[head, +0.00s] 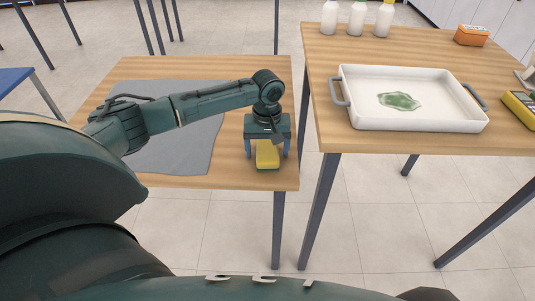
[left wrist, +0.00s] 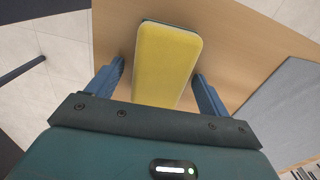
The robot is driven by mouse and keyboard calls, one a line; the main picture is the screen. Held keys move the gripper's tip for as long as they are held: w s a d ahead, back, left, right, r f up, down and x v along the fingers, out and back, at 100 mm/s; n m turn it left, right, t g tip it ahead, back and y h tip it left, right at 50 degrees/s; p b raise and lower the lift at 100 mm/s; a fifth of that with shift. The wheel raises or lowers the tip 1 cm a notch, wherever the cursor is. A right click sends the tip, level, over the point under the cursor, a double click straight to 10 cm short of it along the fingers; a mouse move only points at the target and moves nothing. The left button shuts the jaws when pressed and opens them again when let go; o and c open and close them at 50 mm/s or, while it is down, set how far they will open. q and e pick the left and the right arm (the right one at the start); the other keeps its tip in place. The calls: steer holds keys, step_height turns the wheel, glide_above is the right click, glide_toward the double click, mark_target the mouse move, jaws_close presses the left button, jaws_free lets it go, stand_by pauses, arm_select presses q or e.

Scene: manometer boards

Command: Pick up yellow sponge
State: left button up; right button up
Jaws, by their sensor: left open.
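The yellow sponge (head: 267,155) lies on the left wooden table near its right front corner, with a dark green layer along its lower edge. My left gripper (head: 267,150) is right above it, pointing down, with one blue finger on each side. In the left wrist view the sponge (left wrist: 167,62) lies between the two fingers of the open left gripper (left wrist: 161,88), with a gap visible on each side. The near end of the sponge is hidden by the gripper body. My right gripper does not show.
A grey cloth (head: 190,145) covers much of the left table (head: 240,72). Across a narrow gap, the right table (head: 330,52) holds a white tray (head: 440,126) with a green patch in it. Several bottles (head: 357,18) and an orange box (head: 471,35) stand behind it.

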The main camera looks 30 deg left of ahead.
mark_target(267, 148)
arm_select(q)
steer(key=c, duration=1)
steer(key=shift+c, duration=0.3)
steer(key=shift+r, duration=0.15)
step_height(267, 148, up, 10)
steer(key=shift+f+p, duration=0.1)
steer(key=shift+p, duration=0.45)
steer(key=o, duration=0.3)
steer(key=shift+c, duration=1)
